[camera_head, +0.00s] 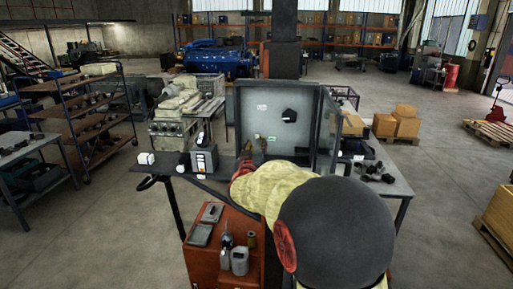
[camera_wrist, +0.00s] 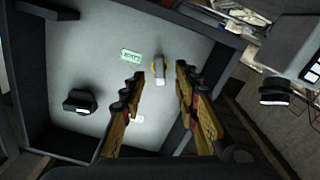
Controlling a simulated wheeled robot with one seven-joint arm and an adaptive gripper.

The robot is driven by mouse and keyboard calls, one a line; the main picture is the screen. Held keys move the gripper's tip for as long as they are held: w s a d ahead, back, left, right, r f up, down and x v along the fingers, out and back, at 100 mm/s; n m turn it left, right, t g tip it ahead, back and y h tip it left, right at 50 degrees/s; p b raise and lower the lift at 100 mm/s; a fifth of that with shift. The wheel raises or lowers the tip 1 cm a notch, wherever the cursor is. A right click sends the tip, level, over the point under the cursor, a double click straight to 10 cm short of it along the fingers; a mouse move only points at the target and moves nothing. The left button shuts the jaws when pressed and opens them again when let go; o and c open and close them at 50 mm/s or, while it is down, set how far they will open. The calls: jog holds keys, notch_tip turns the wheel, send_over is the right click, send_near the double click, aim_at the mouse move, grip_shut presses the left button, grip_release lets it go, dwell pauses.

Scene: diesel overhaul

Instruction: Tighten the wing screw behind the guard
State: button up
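A small grey upright piece with a yellow ring (camera_wrist: 160,70), possibly the wing screw, stands on the pale back panel in the wrist view. Its shape is too small to be sure of. My gripper (camera_wrist: 159,76) is open, its two brown fingers apart, one either side of this piece in the picture; I cannot tell how far off it is. In the head view my gripper (camera_head: 256,146) is in front of the lower part of an open grey box (camera_head: 262,92), and my arm hides the box's lower edge. The guard cannot be told apart for certain.
A black knob (camera_wrist: 80,102) and a green label (camera_wrist: 131,55) are on the panel. The box's dark side walls stand around my gripper, with a hinged door (camera_head: 327,130) open on the right. A dark bench (camera_head: 160,172) on the left carries a grey device (camera_head: 204,158).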

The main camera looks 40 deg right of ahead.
aim_at(258, 141)
jog(key=shift+w, duration=0.1)
jog(key=shift+x, duration=1.95)
jog(key=shift+d, duration=0.1)
jog(key=c, duration=0.7)
grip_shut()
jog(key=m+b, duration=0.1)
jog(key=b, duration=0.1)
jog(key=shift+f+b, duration=0.3)
jog(key=shift+b, duration=0.1)
jog(key=shift+m+b, duration=1.2)
jog(key=shift+r+m+b, duration=0.25)
jog(key=shift+m+b, duration=0.1)
jog(key=shift+m, duration=0.35)
